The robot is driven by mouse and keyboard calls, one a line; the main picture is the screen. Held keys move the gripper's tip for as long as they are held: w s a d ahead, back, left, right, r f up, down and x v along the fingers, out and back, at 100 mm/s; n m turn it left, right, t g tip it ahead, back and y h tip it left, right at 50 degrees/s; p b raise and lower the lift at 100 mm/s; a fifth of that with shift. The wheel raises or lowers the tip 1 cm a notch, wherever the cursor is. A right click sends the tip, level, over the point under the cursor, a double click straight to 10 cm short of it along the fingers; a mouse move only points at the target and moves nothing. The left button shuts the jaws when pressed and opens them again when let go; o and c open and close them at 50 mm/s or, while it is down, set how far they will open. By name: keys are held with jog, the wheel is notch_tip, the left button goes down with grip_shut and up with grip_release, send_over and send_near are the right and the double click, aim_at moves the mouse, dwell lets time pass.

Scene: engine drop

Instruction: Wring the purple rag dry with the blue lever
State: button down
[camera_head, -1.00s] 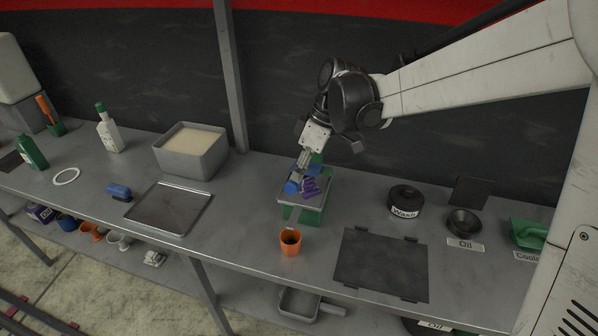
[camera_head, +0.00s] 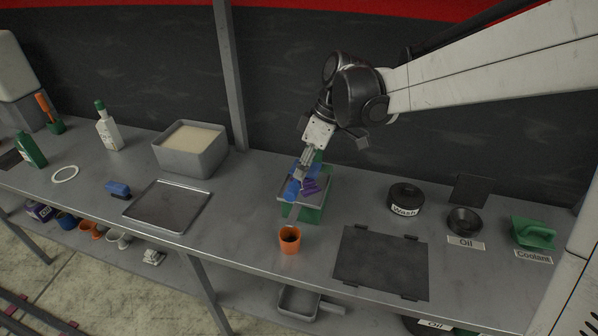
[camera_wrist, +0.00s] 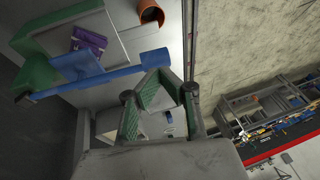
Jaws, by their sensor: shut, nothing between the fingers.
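The purple rag (camera_head: 310,187) lies crumpled on the pale plate of the green wringer (camera_head: 313,215), and it also shows in the wrist view (camera_wrist: 89,40). The blue lever (camera_head: 291,190) lies close beside and partly over the rag. In the wrist view the lever (camera_wrist: 125,75) is a long bar crossing in front of the green frame (camera_wrist: 38,76). My gripper (camera_head: 300,173) is at the lever, shut and empty. In the wrist view its green-padded fingers (camera_wrist: 160,76) come together against or very near the lever's bar; I cannot tell if they touch.
An orange cup (camera_head: 290,240) stands just in front of the wringer. A shallow metal tray (camera_head: 168,207) and a grey basin (camera_head: 190,150) are to the left. A black Wash container (camera_head: 405,198) and a dark mat (camera_head: 381,262) are to the right. A wall is close behind.

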jog(key=s+b+v, duration=0.1)
jog(key=v, duration=0.9)
jog(key=shift+r+b, duration=0.35)
jog(key=shift+r, duration=0.05)
jog(key=shift+s+a, duration=0.1)
